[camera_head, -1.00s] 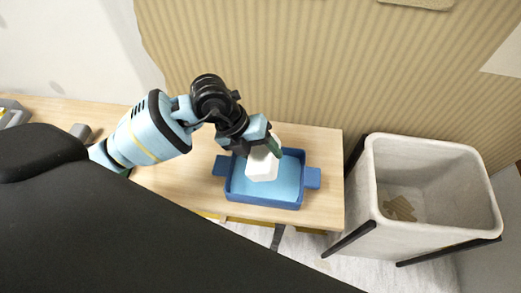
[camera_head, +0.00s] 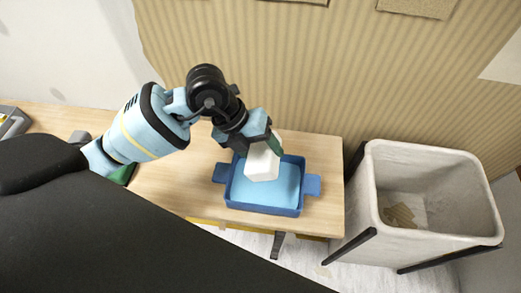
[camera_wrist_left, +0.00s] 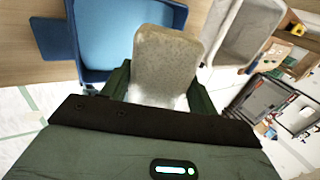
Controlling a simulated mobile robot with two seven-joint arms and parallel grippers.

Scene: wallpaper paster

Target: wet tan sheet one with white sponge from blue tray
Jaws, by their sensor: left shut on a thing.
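My left gripper (camera_head: 270,145) is shut on the white sponge (camera_head: 262,164) and holds it over the blue tray (camera_head: 234,198). In the left wrist view the sponge (camera_wrist_left: 165,62) sits between the two dark green fingers, its face greyish and mottled. The blue tray (camera_wrist_left: 95,75) shows behind it at the left. The tray holds light blue liquid and stands near the right end of the wooden table. Tan sheets (camera_head: 418,8) show on the wall at the top edge, partly cut off; I cannot tell which is sheet one. My right gripper is out of view.
A large pale bin (camera_head: 432,170) with scraps inside stands on the floor right of the table (camera_head: 325,160). A ribbed tan wall (camera_head: 330,70) rises behind the table. A grey box (camera_head: 12,122) is at the table's far left. The table between is mostly clear.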

